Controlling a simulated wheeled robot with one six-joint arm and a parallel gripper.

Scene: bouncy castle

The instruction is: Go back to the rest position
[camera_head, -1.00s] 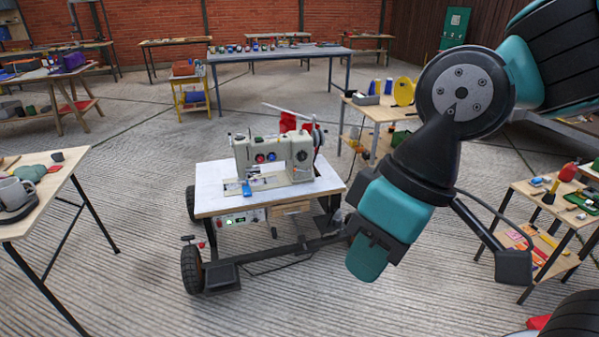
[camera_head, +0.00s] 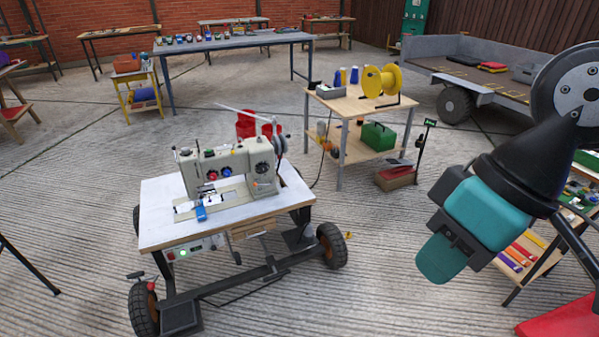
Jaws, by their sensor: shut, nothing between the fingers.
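My gripper (camera_head: 440,262) hangs from my dark and teal arm at the right of the head view. It points down and to the left, shut with nothing visible in it. It appears in front of open floor, to the right of the sewing machine cart and clear of it in the picture. The upper part of my arm runs out of the frame at the right edge.
A sewing machine (camera_head: 232,172) stands on a wheeled cart (camera_head: 160,228). Behind it is a wooden shelf table (camera_head: 335,100) with a yellow reel (camera_head: 381,82). A low trailer (camera_head: 456,104) stands back right. A small table (camera_head: 527,273) is partly behind my arm.

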